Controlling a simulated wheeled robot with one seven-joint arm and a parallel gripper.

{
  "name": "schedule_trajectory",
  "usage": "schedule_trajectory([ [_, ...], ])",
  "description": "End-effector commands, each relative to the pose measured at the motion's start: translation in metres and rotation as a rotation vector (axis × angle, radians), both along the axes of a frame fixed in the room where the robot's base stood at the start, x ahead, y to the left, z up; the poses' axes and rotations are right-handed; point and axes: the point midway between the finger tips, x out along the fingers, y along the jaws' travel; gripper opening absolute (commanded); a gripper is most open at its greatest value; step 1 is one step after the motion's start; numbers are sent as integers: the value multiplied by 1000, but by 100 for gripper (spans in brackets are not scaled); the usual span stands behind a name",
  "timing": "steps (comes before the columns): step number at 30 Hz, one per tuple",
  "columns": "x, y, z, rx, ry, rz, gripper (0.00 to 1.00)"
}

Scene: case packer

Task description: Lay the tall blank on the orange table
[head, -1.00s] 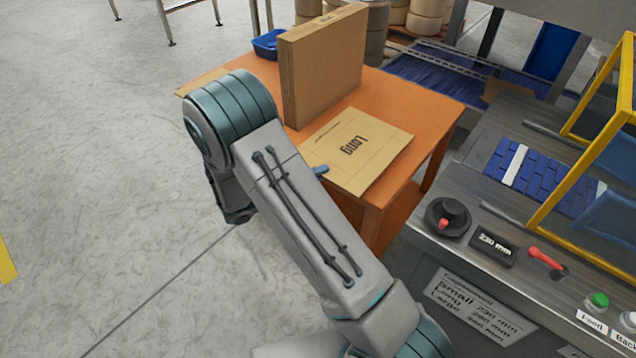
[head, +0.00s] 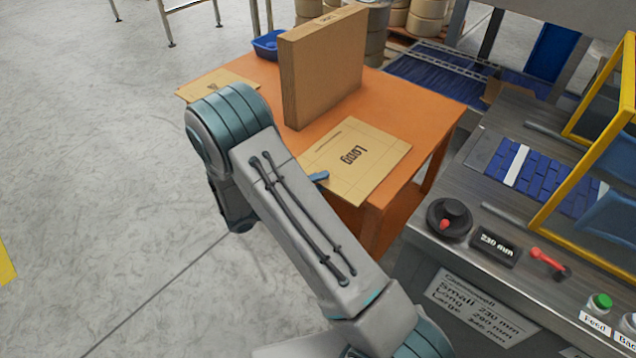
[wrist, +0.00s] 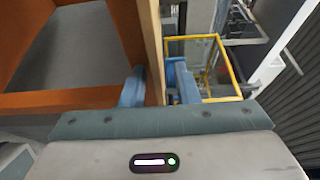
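A flat tan cardboard blank (head: 372,174) printed "Long" is over the front of the orange table (head: 420,112); I read no "tall" label on it. It looks level and close to the top, but I cannot tell whether it fully touches. My gripper (head: 318,177) is at its near-left edge, mostly hidden behind my arm in the head view. In the wrist view my gripper (wrist: 160,88) has a finger on each side of the blank's edge (wrist: 157,60) and appears shut on it. The table's orange frame (wrist: 60,102) is at left there.
A tall upright cardboard slab (head: 325,70) stands behind the blank. Another flat blank (head: 215,84) lies at the back left, and a blue bin (head: 268,45) at the back. The machine with its control panel (head: 495,248) and yellow guard (head: 560,190) is at right.

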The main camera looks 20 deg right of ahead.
Motion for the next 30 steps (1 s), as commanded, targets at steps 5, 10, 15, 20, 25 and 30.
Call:
schedule_trajectory([
  [5,-5,24,1,1,-1,4,28],
  [10,-14,61,1,1,-1,5,28],
  [15,-22,93,0,1,0,3,28],
  [20,-26,111,0,0,0,1,28],
  [25,-30,108,9,45,-47,-37,28],
  [30,-44,75,36,219,-255,-203,28],
])
